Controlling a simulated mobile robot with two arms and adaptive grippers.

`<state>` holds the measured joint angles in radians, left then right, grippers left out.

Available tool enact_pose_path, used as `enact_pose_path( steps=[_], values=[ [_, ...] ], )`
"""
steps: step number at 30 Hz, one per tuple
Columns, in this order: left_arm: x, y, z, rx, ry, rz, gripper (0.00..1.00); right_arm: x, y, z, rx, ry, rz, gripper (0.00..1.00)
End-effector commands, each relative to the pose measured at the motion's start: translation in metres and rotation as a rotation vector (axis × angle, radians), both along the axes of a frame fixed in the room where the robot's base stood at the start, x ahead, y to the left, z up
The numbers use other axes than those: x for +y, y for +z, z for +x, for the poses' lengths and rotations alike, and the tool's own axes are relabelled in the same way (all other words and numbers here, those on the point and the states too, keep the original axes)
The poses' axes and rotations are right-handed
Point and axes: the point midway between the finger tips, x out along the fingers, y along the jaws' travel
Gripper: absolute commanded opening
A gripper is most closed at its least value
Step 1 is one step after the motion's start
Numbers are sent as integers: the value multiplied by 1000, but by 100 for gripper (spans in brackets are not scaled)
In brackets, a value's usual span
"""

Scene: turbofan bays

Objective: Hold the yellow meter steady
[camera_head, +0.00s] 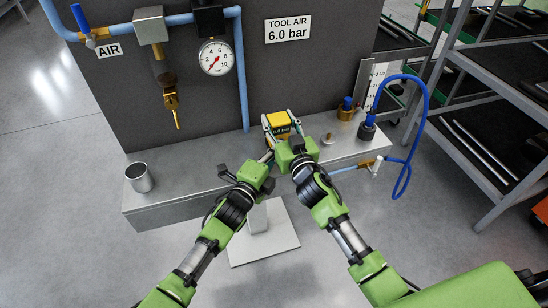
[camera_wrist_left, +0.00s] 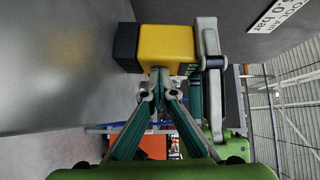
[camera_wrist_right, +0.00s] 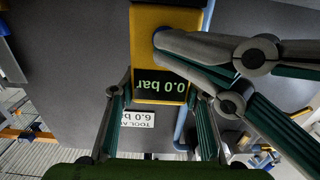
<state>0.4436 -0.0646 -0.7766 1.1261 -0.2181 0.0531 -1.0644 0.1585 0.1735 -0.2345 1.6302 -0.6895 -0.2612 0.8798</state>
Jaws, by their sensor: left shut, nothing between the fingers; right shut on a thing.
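The yellow meter (camera_head: 278,120) is a small block with a dark display, above the grey bench top in front of the dark panel. In the right wrist view its display (camera_wrist_right: 161,87) appears upside down and reads 0.0 bar. My right gripper (camera_head: 283,128) is shut on the meter, with a finger along each side. My left gripper (camera_wrist_left: 160,76) is shut and empty. Its fingertips are at the meter's face, close to or touching it; the exact contact is hidden. The left wrist view shows the meter's yellow body (camera_wrist_left: 167,44) and a black part beside it.
A gauge (camera_head: 216,58) and blue air pipes are on the panel. A metal cup (camera_head: 139,177) stands at the bench's left end. Blue-topped fittings (camera_head: 367,127) and a looped blue hose (camera_head: 424,120) are right of the meter. Shelving (camera_head: 490,110) stands farther right. The left bench top is mostly clear.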

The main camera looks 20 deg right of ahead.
Motion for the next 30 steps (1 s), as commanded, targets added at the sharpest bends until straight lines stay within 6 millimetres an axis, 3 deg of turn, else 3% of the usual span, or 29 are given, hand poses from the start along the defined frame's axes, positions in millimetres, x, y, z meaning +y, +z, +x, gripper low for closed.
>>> enact_pose_path(
  steps=[1, 18, 30],
  values=[
    [7, 1, 0, -3, 6, 0, 0, -1, -8, -2, 15, -3, 0, 17],
    [59, 2, -66, -1, -2, 0, 0, -4, -12, -2, 22, -10, -4, 17],
    [64, 2, -73, -1, -3, 0, 0, -5, -12, -2, 23, -12, -6, 17]
  ],
)
